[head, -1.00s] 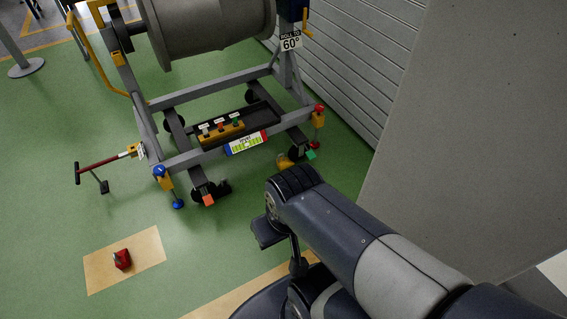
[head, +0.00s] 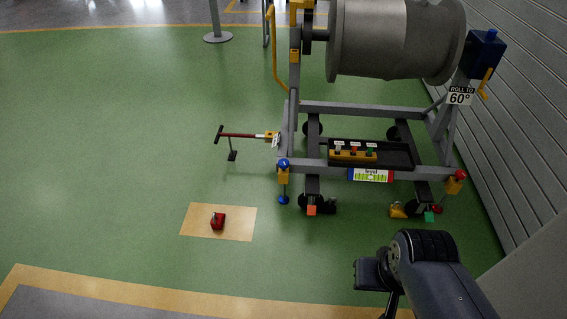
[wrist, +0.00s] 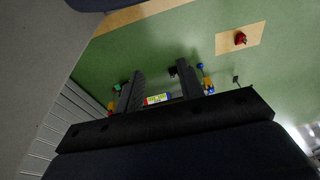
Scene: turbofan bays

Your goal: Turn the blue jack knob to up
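The blue jack knob (head: 284,163) tops an orange jack at the front left corner of the grey engine stand (head: 340,108). A blue foot (head: 284,199) is below it near the floor. In the wrist view the blue knob (wrist: 200,66) shows small, just right of the right finger. My gripper (wrist: 160,68) has two dark fingers spread apart, with nothing between them. It is well away from the knob. In the head view my arm is at the bottom right, and I cannot make out the fingers there. The knob's setting is too small to read.
A red-knobbed jack (head: 456,176) is at the stand's front right. A black tray (head: 400,155) and a level label (head: 371,175) lie between. A red-handled tow bar (head: 240,135) sticks out left. A red object (head: 218,220) sits on a tan floor patch (head: 240,222). Green floor is clear left.

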